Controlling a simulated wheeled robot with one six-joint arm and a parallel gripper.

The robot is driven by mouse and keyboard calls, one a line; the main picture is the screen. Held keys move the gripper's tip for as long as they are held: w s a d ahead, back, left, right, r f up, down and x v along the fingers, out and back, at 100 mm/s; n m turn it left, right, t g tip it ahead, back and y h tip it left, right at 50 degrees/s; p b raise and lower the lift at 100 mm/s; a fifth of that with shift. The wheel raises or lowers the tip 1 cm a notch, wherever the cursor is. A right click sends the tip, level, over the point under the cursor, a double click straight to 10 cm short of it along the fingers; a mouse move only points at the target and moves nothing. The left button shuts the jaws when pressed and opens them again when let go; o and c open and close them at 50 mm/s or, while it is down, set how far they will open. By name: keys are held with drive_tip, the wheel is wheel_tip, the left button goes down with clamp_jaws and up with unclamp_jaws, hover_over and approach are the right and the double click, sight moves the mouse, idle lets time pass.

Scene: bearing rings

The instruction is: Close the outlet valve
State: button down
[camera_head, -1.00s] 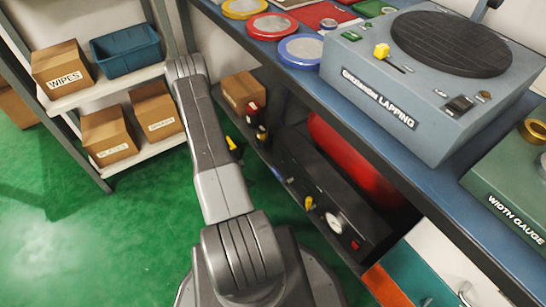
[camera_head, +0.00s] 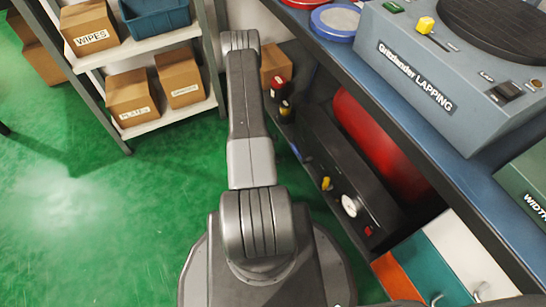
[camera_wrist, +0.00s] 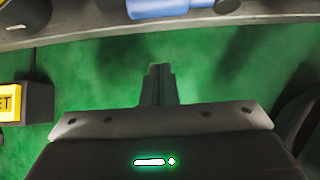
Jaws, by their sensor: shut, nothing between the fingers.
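My gripper (camera_wrist: 160,72) is in the wrist view, its fingers together and empty above the green floor. A blue part (camera_wrist: 172,8) shows at the top edge of that view, beyond the fingertips and apart from them. A dark block (camera_wrist: 38,102) with a yellow label ending in "ET" (camera_wrist: 10,97) is at the left. In the head view, a dark unit under the bench carries a yellow knob or lever (camera_head: 326,184) and a small blue part (camera_head: 296,152). I cannot tell which part is the outlet valve or how it is set. My arm hides the gripper in the head view.
A red tank (camera_head: 375,140) lies under the blue bench (camera_head: 480,190), behind the unit with a white gauge (camera_head: 349,206). Shelving with boxes (camera_head: 133,98) is at the left. Green floor (camera_head: 70,220) is open.

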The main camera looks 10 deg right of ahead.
sight(298, 154)
drive_tip(key=shift+w+d+r+b, duration=0.15)
drive_tip(key=shift+w+d+b, duration=0.1)
drive_tip(key=shift+d, duration=0.4)
drive_tip(key=shift+w+d+r+b, duration=0.15)
drive_tip(key=shift+w+d+r, duration=0.1)
drive_tip(key=shift+d, duration=0.45)
drive_tip(key=shift+w+d+r+b, duration=0.1)
drive_tip(key=shift+w+d+b, duration=0.15)
drive_tip(key=shift+d, duration=0.4)
drive_tip(key=shift+a+r, duration=0.1)
